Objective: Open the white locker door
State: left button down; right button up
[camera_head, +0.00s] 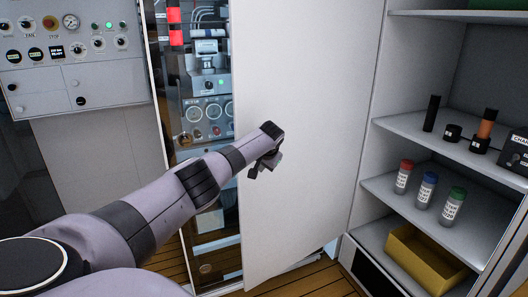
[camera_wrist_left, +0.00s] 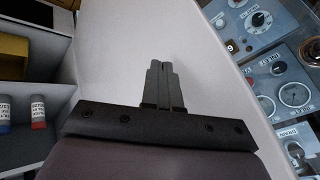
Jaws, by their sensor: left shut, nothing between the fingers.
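The white locker door (camera_head: 297,110) stands partly open in the middle of the head view, with gauges and equipment showing past its left edge. It also fills the middle of the left wrist view (camera_wrist_left: 138,45). My left gripper (camera_head: 258,172) is in front of the door near its left edge. It is shut and empty, its two fingers pressed together in the left wrist view (camera_wrist_left: 163,85). I cannot tell whether the fingers touch the door. My right gripper is not in view.
At right, an open shelf unit (camera_head: 408,128) holds bottles with red, blue and green caps (camera_head: 428,188) and a yellow bin (camera_head: 425,258). A grey control panel (camera_head: 75,60) is at left. An instrument panel (camera_head: 207,118) shows inside the locker. Wooden floor (camera_head: 318,282) lies below.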

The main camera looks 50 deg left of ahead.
pick_arm(q)
jog(key=s+v, duration=0.1)
jog(key=v, duration=0.9)
jog(key=shift+s+a+p, duration=0.15)
jog(key=shift+a+p, duration=0.15)
jog(key=shift+f, duration=0.1)
jog(key=s+d+f+m+t+h, duration=0.3)
jog(key=d+f+m+h, duration=0.25)
jog(key=d+f, duration=1.7)
jog(key=s+d+f+m+t+h, duration=0.1)
jog(key=s+d+f+h, duration=0.1)
jog(key=s+d+f, duration=0.65)
jog(key=s+d+r+t, duration=0.1)
jog(key=s+d, duration=0.2)
jog(key=s, duration=0.4)
jog(key=s+d+r+n+t+h, duration=0.1)
jog(key=s+d, duration=0.2)
jog(key=s, duration=0.4)
jog(key=shift+s+d+r+t, duration=0.15)
jog(key=shift+s+d+t, duration=0.15)
jog(key=shift+t, duration=0.1)
